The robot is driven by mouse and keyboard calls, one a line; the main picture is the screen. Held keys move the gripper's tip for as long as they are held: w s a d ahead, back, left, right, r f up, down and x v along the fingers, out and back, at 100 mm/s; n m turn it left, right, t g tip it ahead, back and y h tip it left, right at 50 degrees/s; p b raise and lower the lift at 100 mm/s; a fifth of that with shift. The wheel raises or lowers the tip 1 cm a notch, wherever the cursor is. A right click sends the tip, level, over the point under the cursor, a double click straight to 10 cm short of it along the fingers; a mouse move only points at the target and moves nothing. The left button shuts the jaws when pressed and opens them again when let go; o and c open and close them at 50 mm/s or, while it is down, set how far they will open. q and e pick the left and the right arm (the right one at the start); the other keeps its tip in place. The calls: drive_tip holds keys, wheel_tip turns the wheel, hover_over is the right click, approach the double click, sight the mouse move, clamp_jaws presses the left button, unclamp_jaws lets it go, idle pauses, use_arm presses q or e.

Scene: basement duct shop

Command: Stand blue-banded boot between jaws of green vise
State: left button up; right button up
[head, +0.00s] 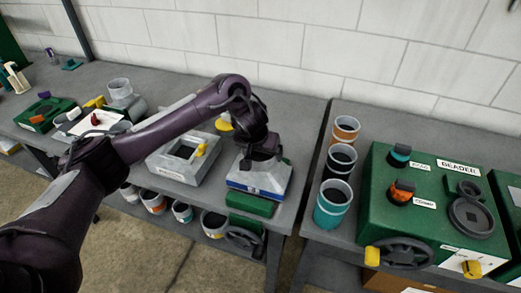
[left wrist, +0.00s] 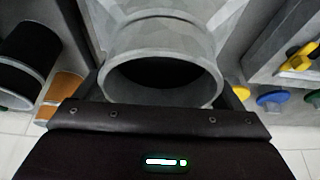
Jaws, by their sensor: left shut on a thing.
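The blue-banded boot (head: 258,178) is a grey duct piece with a round collar on top and a wide base with a blue band. It is upright at the right end of the left bench. My left gripper (head: 262,150) is shut on its collar from above; the round collar (left wrist: 163,78) sits between the fingers in the left wrist view. The green vise (head: 250,204) is directly under and around the boot, with green showing in front of and behind the base. The boot hides most of the jaws, and I cannot tell whether its base rests in them. My right gripper is not in view.
A grey square block (head: 184,158) with an opening lies left of the boot. The vise handle (head: 243,238) hangs at the bench front. Several banded cups, including a teal one (head: 332,204), and a green beader machine (head: 435,205) stand on the right bench, across a narrow gap.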

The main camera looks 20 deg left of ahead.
use_arm(q)
drive_tip(key=shift+f+b, duration=0.3)
drive_tip(key=shift+f, duration=0.55)
drive_tip(key=o, duration=1.3)
drive_tip(key=v, duration=0.2)
drive_tip(key=shift+s+r, duration=0.1)
drive_tip(key=shift+r, duration=0.3)
drive_tip(key=p+v, duration=0.2)
drive_tip(key=v, duration=0.2)
drive_tip(key=shift+r, duration=0.2)
drive_tip(key=shift+s+r+p, duration=0.3)
drive_tip(key=shift+r, duration=0.05)
drive_tip(key=shift+f, duration=0.15)
